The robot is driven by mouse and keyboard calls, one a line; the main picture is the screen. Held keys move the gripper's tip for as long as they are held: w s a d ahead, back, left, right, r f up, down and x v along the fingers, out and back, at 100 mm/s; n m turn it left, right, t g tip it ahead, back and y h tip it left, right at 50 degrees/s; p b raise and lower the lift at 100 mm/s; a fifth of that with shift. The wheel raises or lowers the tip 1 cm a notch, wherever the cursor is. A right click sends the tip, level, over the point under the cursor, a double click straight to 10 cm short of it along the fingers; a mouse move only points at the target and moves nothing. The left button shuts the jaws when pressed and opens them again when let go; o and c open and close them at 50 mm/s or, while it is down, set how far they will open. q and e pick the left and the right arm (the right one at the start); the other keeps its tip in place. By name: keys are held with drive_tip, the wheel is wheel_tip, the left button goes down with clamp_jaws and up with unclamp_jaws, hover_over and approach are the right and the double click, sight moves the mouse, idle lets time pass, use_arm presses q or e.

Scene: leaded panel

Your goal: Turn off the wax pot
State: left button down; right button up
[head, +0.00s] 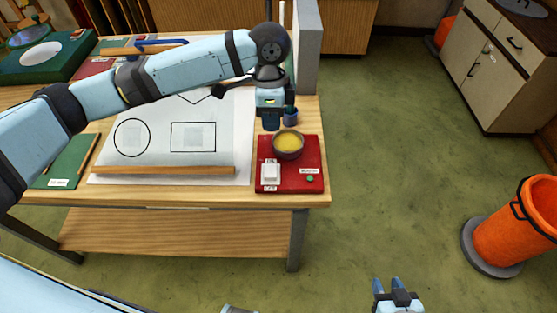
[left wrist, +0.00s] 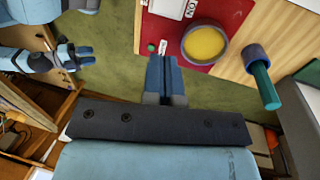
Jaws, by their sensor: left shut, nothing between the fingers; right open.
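The wax pot (head: 288,145) is a round grey pot of yellow wax on a red base (head: 292,185) at the table's right front corner; it also shows in the left wrist view (left wrist: 205,43). A white switch (head: 270,173) sits on the base's left front, with small labels behind and in front of it. A green indicator (head: 310,179) is at the base's right front. My left gripper (head: 271,124) is shut and empty, just behind and left of the pot, apart from the switch. My right gripper (head: 388,282) is open and empty, low over the floor area.
A dark blue cup (head: 291,119) with a green-handled tool stands behind the pot. A drawing sheet (head: 220,120) with a wooden strip (head: 165,170) lies to the left. A grey upright panel (head: 307,45) is at the back. An orange bin (head: 515,220) stands on the floor at right.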

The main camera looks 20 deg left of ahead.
sight(272, 174)
use_arm(q)
drive_tip(key=shift+a+r, duration=0.15)
drive_tip(key=s+f, duration=0.1)
drive_tip(key=f, duration=0.8)
drive_tip(key=s+f+p, duration=0.1)
drive_tip(key=f, duration=0.3)
drive_tip(key=shift+s+d+f, duration=0.3)
drive_tip(key=shift+d+f, duration=0.1)
